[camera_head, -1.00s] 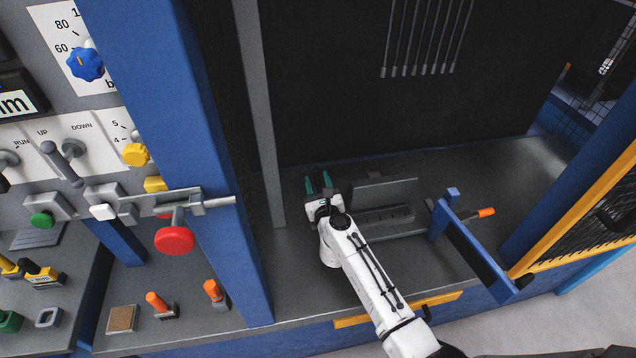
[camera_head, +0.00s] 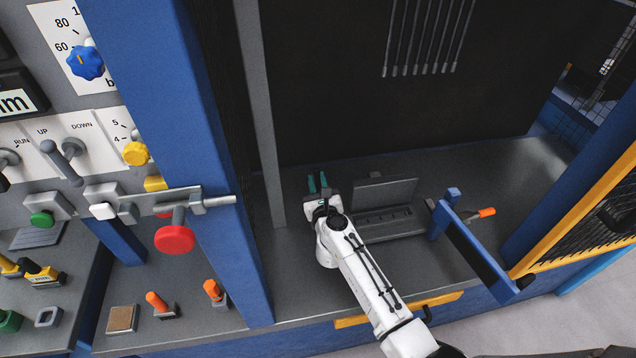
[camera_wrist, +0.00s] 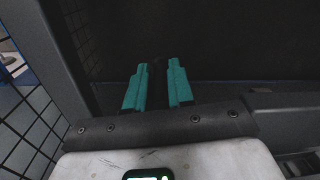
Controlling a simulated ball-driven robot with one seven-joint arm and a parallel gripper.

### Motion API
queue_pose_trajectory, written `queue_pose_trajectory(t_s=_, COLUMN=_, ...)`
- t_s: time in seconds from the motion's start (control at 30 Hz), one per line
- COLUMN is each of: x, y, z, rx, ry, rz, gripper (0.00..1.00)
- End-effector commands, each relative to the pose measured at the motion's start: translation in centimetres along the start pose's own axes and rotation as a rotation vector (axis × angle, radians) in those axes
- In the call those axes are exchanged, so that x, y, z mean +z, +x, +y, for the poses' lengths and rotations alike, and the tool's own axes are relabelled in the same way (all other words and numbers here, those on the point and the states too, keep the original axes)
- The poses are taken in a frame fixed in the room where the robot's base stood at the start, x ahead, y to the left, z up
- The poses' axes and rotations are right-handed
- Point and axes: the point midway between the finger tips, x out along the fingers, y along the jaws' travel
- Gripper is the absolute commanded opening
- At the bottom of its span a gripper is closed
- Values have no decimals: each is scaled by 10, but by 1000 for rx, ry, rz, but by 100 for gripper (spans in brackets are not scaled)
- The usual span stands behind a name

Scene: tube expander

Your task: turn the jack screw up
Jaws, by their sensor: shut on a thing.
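My gripper (camera_head: 318,183) has two teal fingers. It is low over the grey machine bed, just right of the grey upright post. In the wrist view the teal fingers (camera_wrist: 158,88) stand a little apart, with a dark thing (camera_wrist: 157,72) between them that is hard to make out against the black panel. The gripper is shut on this dark thing. I cannot tell whether it is part of the jack screw. No jack screw can be clearly identified in either view.
A slotted grey tray (camera_head: 392,222) with an upright plate (camera_head: 388,192) lies right of my gripper. A blue barrier (camera_head: 475,250) stands farther right, by an orange-handled tool (camera_head: 485,213). The grey post (camera_head: 262,120) is close on the left.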

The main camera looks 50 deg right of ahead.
Motion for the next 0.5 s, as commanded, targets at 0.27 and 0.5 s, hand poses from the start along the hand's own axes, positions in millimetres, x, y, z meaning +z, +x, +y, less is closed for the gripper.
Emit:
queue_pose_trajectory(t_s=0.27, x=-3, y=1, z=0, rx=-169, ry=-2, rz=31, gripper=0)
queue_pose_trajectory(t_s=0.5, x=-5, y=1, z=2, rx=-374, ry=-1, rz=72, gripper=0)
